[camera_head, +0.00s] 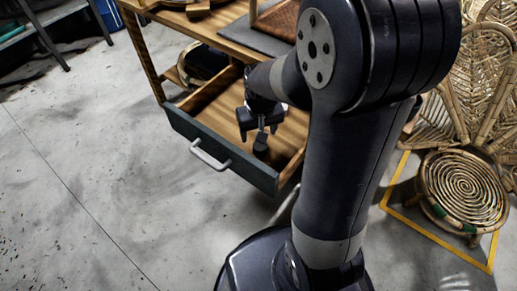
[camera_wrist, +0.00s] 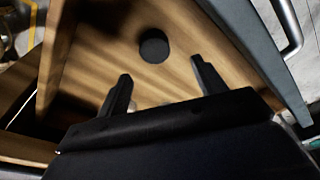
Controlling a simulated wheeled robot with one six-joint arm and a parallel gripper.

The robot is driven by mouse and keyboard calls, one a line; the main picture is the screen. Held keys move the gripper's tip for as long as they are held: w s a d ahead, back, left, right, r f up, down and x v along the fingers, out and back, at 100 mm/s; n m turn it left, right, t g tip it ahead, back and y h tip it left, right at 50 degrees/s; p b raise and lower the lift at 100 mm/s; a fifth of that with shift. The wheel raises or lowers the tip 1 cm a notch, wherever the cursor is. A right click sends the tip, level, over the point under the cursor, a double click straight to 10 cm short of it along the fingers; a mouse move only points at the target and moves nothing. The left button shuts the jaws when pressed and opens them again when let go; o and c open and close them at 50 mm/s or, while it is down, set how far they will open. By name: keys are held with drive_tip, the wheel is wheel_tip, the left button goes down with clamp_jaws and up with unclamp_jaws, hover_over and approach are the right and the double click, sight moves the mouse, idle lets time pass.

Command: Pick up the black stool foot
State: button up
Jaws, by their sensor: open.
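The black stool foot (camera_wrist: 154,47) is a small dark round piece lying on the wooden bottom of the open drawer. In the head view the foot (camera_head: 261,148) shows just below my gripper (camera_head: 262,128), partly covered by it. My gripper (camera_wrist: 160,88) is open and empty, with its two dark fingers apart in the wrist view. The foot lies beyond the fingertips, roughly in line with the gap between them. I cannot tell the exact height of the fingertips above it. The drawer (camera_head: 225,156) has a dark green front with a metal handle.
The drawer belongs to a wooden workbench (camera_head: 222,38) with items on top. Its walls stand around my gripper. A round rattan stool (camera_head: 463,190) and rattan chair backs (camera_head: 490,75) stand at the right, by yellow floor tape. Grey floor (camera_head: 100,180) at the left is clear.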

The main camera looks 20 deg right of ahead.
sight(260, 145)
drive_tip(key=f, duration=0.2)
drive_tip(key=f+b, duration=0.1)
drive_tip(key=f, duration=0.1)
drive_tip(key=f+b, duration=0.1)
drive_tip(key=f, duration=0.1)
drive_tip(key=shift+w+d+f, duration=0.15)
drive_tip(key=shift+d+f, duration=0.1)
drive_tip(key=shift+d, duration=0.05)
drive_tip(key=shift+c, duration=0.3)
drive_tip(key=c, duration=1)
drive_tip(key=shift+o, duration=0.2)
drive_tip(key=shift+r, duration=0.1)
